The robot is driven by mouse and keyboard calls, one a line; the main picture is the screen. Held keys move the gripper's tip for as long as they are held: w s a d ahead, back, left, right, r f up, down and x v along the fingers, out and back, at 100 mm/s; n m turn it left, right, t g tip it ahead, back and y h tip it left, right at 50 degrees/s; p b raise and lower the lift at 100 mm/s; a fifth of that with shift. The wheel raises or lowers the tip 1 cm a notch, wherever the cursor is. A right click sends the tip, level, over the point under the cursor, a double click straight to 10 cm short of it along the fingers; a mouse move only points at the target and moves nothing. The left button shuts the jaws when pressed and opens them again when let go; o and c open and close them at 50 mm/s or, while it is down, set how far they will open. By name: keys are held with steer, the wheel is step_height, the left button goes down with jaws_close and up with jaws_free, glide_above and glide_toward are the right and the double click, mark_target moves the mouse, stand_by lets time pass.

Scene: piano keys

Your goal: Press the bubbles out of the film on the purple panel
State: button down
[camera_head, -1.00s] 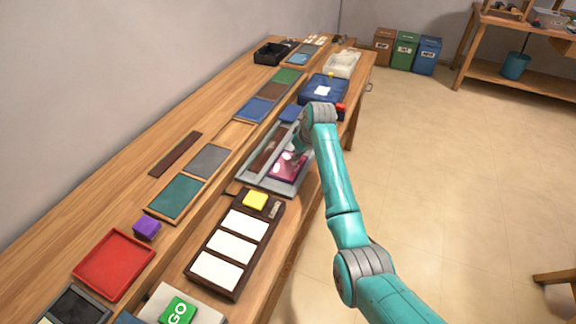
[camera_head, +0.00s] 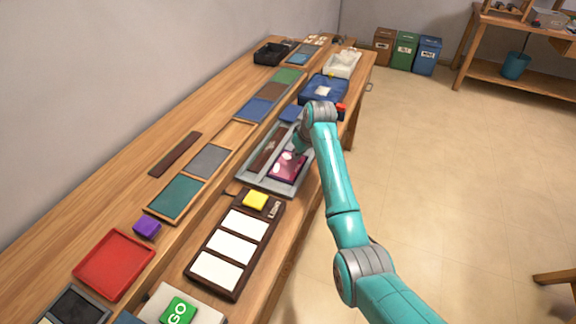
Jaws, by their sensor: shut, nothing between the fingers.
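The purple panel (camera_head: 288,168) lies in a grey tray (camera_head: 251,183) on the workbench, near its front edge. Pale round spots, which look like bubbles in the film, show on the panel's upper left part. My gripper (camera_head: 298,152) is shut and empty, low over the panel's far end. My arm's wrist partly hides the gripper and the panel's far end. I cannot tell whether the fingertips touch the film. A dark brown strip (camera_head: 267,150) lies in the tray left of the panel.
Nearer on the bench is a dark board with white keys (camera_head: 227,245) and a yellow block (camera_head: 255,200). Beyond the tray is a blue case (camera_head: 323,90). A red tray (camera_head: 114,264) and a purple cube (camera_head: 147,228) lie at left.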

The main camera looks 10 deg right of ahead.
step_height(320, 180, up, 6)
steer(key=shift+r, duration=0.2)
stand_by(0.6)
steer(key=shift+a, duration=0.15)
stand_by(0.3)
